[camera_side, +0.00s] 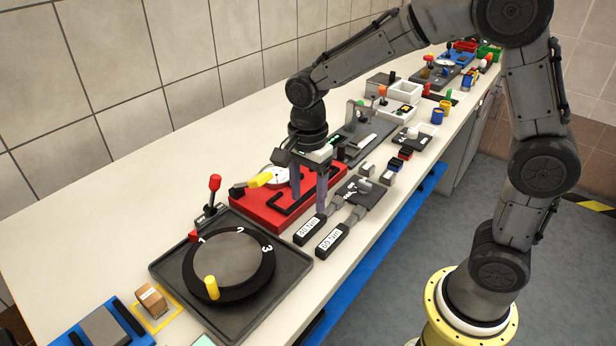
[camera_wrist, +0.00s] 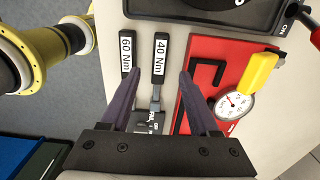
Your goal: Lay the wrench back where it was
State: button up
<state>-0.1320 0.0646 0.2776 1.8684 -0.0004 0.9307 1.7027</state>
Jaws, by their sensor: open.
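Two torque wrenches with black handles lie side by side on the bench. The one labelled 40 Nm (camera_wrist: 160,54) is on the right in the wrist view, and the left one in the side view (camera_side: 310,229). The 60 Nm wrench (camera_wrist: 128,52) lies beside it, nearer my base; it also shows in the side view (camera_side: 332,240). Their grey heads point toward a dark block (camera_side: 363,192). My gripper (camera_side: 308,199) is open and points down. In the wrist view its fingertips (camera_wrist: 160,74) stand on either side of the 40 Nm wrench, with nothing clamped. Finger height above the bench is unclear.
A red board (camera_side: 290,205) with a dark angled slot, a yellow handle (camera_side: 260,180) and a round gauge (camera_wrist: 233,104) sits close beside my gripper. A black numbered dial on a tray (camera_side: 170,265) lies in front. Small fixtures crowd the bench behind.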

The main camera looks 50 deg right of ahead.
jog(key=s+d+r+n+t, duration=0.3)
jog(key=s+r+n, duration=0.5)
jog(key=s+r, duration=0.15)
jog(key=s+d+n+t, duration=0.1)
jog(key=s+n+t, duration=0.1)
jog(key=s+n, duration=0.7)
jog(key=shift+d+n+t, duration=0.3)
jog(key=shift+n, duration=0.2)
jog(key=shift+o, duration=0.2)
dwell(1.3)
